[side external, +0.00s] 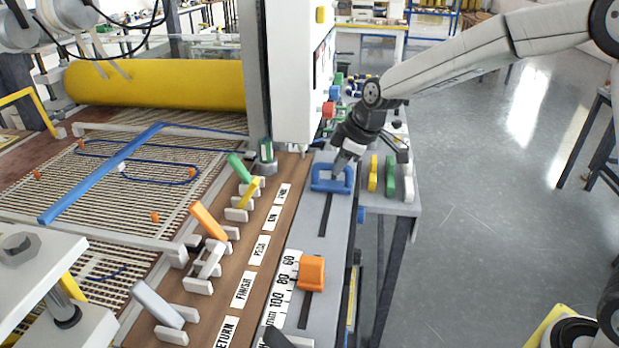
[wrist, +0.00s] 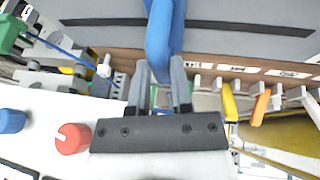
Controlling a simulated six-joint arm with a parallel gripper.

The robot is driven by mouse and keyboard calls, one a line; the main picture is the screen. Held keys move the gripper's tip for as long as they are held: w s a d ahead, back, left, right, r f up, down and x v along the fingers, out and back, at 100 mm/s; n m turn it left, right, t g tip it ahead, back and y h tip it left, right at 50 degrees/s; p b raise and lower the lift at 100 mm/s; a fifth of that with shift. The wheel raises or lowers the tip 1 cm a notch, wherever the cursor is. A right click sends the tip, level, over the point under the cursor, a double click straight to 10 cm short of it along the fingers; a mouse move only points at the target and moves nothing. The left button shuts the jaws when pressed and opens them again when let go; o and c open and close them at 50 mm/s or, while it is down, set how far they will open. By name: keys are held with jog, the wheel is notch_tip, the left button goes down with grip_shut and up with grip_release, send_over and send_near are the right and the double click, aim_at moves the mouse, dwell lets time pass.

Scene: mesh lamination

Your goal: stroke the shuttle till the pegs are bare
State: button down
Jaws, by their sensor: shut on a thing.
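The blue shuttle handle (side external: 332,187) sits at the far end of a slotted grey rail (side external: 305,235). My gripper (side external: 346,157) is shut on the handle from above. In the wrist view the blue handle (wrist: 160,45) passes between the fingers of my gripper (wrist: 160,85). Small orange pegs stand on the ribbed mesh bed; one is at the front (side external: 155,217). A thin blue cord (side external: 120,158) lies in a loop by several pegs; whether it touches each cannot be told. A long blue bar (side external: 100,178) slants across the bed.
Coloured levers, including an orange one (side external: 208,222), stand on the brown board left of the rail. An orange block (side external: 311,272) sits nearer on the rail, beside a scale (side external: 283,285). A white upright housing (side external: 300,70) rises behind. Yellow, green and white levers (side external: 390,175) stand right.

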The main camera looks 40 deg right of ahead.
jog(key=s+a, duration=0.9)
jog(key=shift+s+a, duration=0.25)
jog(key=c, duration=0.5)
grip_release()
jog(key=shift+c, duration=0.2)
jog(key=shift+r, duration=0.1)
jog(key=v, duration=0.7)
jog(key=shift+s+r, duration=0.2)
jog(key=shift+r, duration=0.05)
